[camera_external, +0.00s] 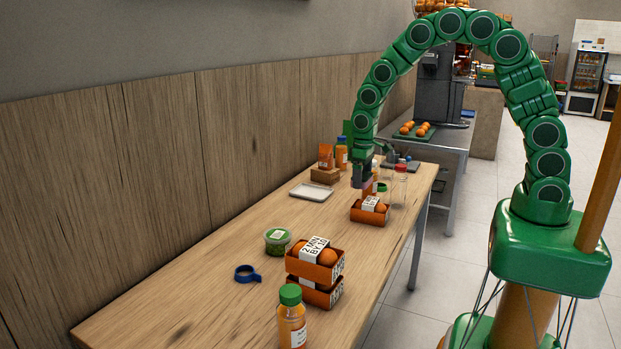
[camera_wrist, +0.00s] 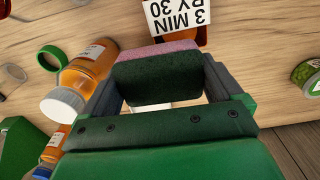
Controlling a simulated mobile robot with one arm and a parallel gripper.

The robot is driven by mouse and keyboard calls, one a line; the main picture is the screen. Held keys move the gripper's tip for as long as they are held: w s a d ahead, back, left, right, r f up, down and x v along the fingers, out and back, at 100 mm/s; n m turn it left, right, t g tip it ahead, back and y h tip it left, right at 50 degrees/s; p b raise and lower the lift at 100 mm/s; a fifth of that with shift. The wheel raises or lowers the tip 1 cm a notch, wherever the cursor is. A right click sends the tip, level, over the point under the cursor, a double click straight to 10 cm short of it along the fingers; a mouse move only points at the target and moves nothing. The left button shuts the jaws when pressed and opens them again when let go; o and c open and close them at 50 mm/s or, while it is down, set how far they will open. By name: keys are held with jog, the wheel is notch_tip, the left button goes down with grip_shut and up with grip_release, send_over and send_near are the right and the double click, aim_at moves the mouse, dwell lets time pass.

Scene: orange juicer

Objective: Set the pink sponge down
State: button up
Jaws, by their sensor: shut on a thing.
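The pink sponge (camera_wrist: 157,75) is between the two fingers of my gripper (camera_wrist: 160,78) in the wrist view. A thin pink layer shows along its far edge, and its dark green scouring face is toward the camera. In the external view my gripper (camera_external: 362,180) is over the far part of the wooden table (camera_external: 225,276), by the small orange crate. The sponge is small there and mostly hidden by the fingers. I cannot tell whether it touches anything below.
A small orange crate (camera_external: 370,216) stands close to my gripper. A white tray (camera_external: 312,192) lies to its left. Juice bottles (camera_external: 341,153) and a brown box (camera_external: 325,175) stand behind. Stacked crates (camera_external: 315,276), a green tub (camera_external: 277,240) and a blue ring (camera_external: 247,273) are nearer. Bare table lies between.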

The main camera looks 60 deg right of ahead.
jog(key=shift+s+r, duration=0.35)
jog(key=shift+s, duration=0.45)
jog(key=shift+s+r, duration=0.4)
jog(key=shift+s, duration=0.35)
jog(key=shift+s+r, duration=0.35)
jog(key=shift+s, duration=0.45)
jog(key=w+a+n, duration=0.2)
jog(key=w+a, duration=0.6)
jog(key=a, duration=0.5)
jog(key=w+a+n, duration=0.2)
jog(key=w+a, duration=0.5)
jog(key=a, duration=0.7)
jog(key=n, duration=0.5)
send_near(257, 328)
jog(key=shift+f, duration=3.25)
jog(key=shift+f, duration=0.1)
